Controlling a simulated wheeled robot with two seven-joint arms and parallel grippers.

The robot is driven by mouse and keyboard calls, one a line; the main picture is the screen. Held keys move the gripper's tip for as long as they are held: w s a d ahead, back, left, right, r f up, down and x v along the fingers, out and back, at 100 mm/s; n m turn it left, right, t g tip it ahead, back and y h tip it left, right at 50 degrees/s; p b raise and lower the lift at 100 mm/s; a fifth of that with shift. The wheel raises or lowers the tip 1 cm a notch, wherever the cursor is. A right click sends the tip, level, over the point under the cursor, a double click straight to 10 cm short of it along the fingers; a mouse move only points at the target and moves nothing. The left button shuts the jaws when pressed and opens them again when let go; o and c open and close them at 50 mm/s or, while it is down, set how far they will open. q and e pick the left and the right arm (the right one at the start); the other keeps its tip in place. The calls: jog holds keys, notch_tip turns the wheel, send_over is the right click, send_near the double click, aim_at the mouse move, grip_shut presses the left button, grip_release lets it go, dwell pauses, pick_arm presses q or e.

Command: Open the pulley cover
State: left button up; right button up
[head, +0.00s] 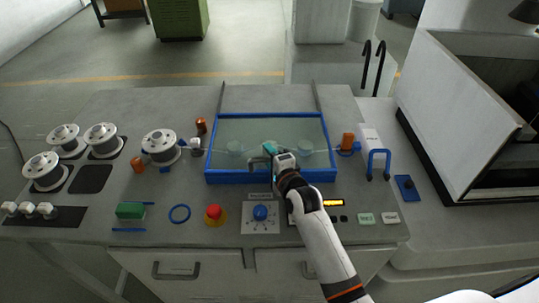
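The pulley cover (270,117) is a clear panel in a blue frame, lying over a shallow bay in the middle of the bench. It looks closed. Round pulleys (235,148) show dimly through the panel. A small grey handle (257,161) shows at the front part of the cover. My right gripper (268,155) is at this handle, over the cover's front middle, with a teal part at its tip. Its fingers are too small and partly hidden, so I cannot tell whether they grip the handle. My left gripper is not in view.
White spools (158,145) stand on the left of the bench. A red emergency button (214,213), a blue knob (260,212) and a green block (131,210) are along the front. A blue hoop handle (379,160) stands to the right. A large white-walled machine (455,110) bounds the right side.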

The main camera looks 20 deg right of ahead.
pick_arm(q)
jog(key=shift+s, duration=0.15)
pick_arm(e)
grip_shut()
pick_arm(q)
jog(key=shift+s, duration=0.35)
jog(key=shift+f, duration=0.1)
pick_arm(e)
jog(key=shift+w, duration=0.1)
